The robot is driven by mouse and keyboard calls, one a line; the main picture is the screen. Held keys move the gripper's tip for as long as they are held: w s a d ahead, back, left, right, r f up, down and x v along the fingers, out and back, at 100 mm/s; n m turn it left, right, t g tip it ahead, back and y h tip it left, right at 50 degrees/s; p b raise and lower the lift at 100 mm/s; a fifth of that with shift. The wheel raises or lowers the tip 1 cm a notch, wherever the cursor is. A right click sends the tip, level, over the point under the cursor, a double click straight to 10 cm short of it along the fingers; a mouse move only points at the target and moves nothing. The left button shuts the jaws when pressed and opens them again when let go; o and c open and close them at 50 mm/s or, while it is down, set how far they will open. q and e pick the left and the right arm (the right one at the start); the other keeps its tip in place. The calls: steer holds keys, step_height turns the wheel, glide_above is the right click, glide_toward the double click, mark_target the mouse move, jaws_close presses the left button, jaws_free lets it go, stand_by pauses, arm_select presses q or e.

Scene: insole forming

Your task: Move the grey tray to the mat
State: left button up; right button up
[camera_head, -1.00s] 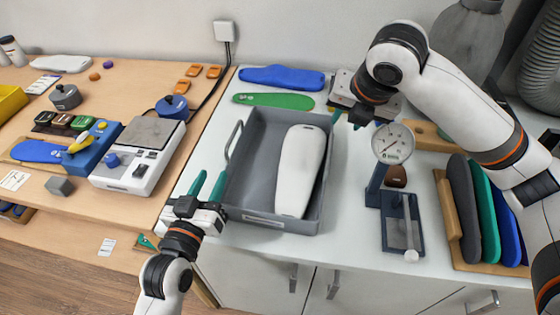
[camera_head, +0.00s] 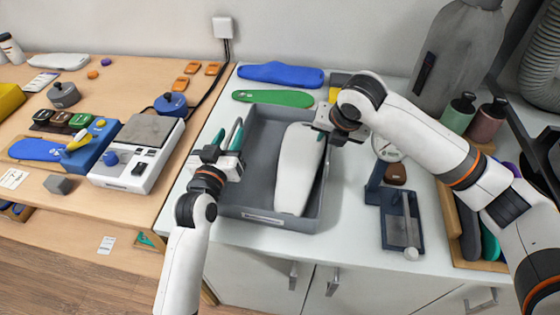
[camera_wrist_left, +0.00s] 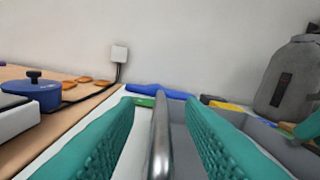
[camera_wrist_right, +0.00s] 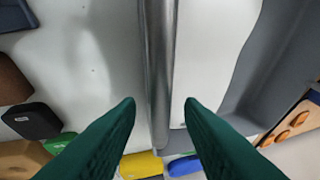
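The grey tray (camera_head: 258,170) sits on the white table with a white foot-shaped form (camera_head: 297,170) lying in it. My left gripper (camera_head: 227,138) is at the tray's left side. In the left wrist view the tray's metal handle (camera_wrist_left: 160,140) stands between its two open green fingers. My right gripper (camera_head: 322,140) is over the tray's right side. In the right wrist view a metal handle bar (camera_wrist_right: 160,70) runs between its open fingers, with a gap on each side. I cannot make out which surface is the mat.
A dial gauge stand (camera_head: 385,195) stands close to the tray's right. Green (camera_head: 273,98) and blue (camera_head: 281,75) insole shapes lie behind the tray. A white scale (camera_head: 137,155) stands on the wooden table to the left. An insole rack (camera_head: 455,225) is at the right.

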arm_select(q)
jaws_close()
arm_select(e)
jaws_close()
arm_select(q)
steer(key=shift+r, duration=0.2)
arm_select(e)
steer(key=shift+w+r, duration=0.1)
steer(key=shift+r, duration=0.05)
